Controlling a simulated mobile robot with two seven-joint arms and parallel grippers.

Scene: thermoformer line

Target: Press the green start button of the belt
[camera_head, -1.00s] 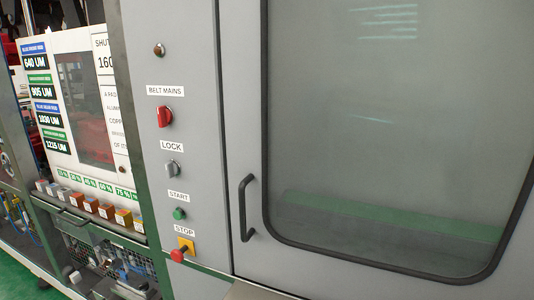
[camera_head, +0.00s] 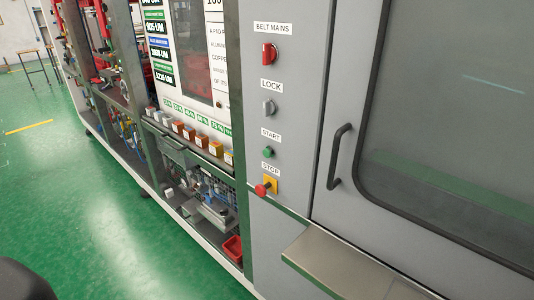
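The green start button (camera_head: 267,152) is a small round knob on the grey control column, under the START label (camera_head: 271,134). The red stop button (camera_head: 262,189) on its yellow plate sits just below it, under the STOP label. Above are the grey lock switch (camera_head: 268,107) and the red belt mains switch (camera_head: 268,54), each under its label. Neither of my grippers shows in the head view, and nothing covers the start button.
A grey door with a black handle (camera_head: 338,156) and a large window is right of the buttons. A metal ledge (camera_head: 335,262) juts out below it. Open shelves with a red bin (camera_head: 233,248) are at left. The green floor (camera_head: 105,215) at left is clear.

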